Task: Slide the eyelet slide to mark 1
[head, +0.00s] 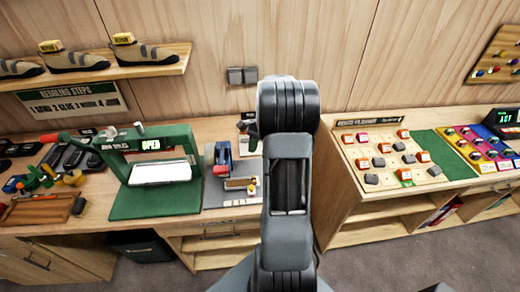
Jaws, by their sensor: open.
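A small bench device with a blue upright and red parts (222,160) stands on a grey base plate (215,198) left of my arm. It may carry the eyelet slide, but I cannot pick out the slide or read mark 1. A pale block with a wooden-coloured part (240,184) sits at its front right. My arm rises through the middle of the head view and covers what lies behind it, including the right edge of this station. My gripper is not visible.
A green press with a white pad (160,172) and an "OPEN" sign stands left of the device. Tools and a wooden tray (40,212) crowd the far left. A sloped board with several small blocks (385,158) is on the right bench. Shoes stand on a shelf (100,77).

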